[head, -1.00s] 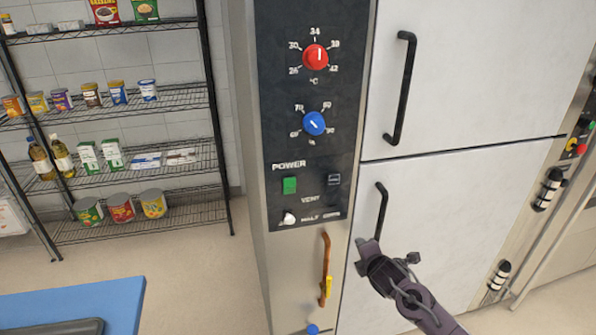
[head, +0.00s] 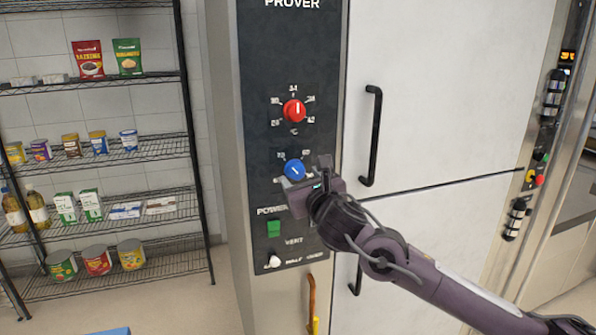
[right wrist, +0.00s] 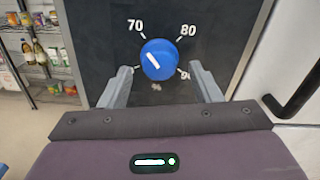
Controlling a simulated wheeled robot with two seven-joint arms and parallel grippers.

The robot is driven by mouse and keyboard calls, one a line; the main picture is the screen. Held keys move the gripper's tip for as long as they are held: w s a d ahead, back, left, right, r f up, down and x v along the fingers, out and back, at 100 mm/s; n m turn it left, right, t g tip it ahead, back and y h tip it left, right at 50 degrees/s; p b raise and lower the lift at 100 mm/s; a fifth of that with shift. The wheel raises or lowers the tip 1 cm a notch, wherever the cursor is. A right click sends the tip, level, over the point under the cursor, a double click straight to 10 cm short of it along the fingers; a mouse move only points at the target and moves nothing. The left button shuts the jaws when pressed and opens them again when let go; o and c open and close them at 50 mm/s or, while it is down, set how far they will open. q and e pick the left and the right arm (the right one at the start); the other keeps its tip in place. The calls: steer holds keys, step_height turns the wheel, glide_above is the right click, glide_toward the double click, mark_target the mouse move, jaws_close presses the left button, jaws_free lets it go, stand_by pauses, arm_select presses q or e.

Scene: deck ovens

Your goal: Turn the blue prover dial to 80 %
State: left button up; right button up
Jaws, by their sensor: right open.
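The blue prover dial (head: 294,169) sits on the dark control panel, below the red dial. In the right wrist view the blue dial (right wrist: 159,60) has a white pointer mark angled to the upper left, toward the 70 label (right wrist: 135,25). The 80 label (right wrist: 188,29) is at its upper right. My right gripper (head: 305,183) is in front of the panel at the dial's lower right. In the wrist view its open fingers (right wrist: 160,70) stand on either side of the dial, with gaps and no visible contact. My left gripper is out of view.
The red dial (head: 294,110) is above, and the green power switch (head: 274,228) and white vent knob (head: 273,261) are below. A black door handle (head: 372,136) stands right of the panel. A wire shelf (head: 100,155) with groceries is at the left.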

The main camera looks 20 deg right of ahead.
steer(key=shift+w+r, duration=0.15)
steer(key=shift+w, duration=0.7)
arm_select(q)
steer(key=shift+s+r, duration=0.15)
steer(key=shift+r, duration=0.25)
arm_select(e)
steer(key=shift+w, duration=0.25)
steer(key=c, duration=0.8)
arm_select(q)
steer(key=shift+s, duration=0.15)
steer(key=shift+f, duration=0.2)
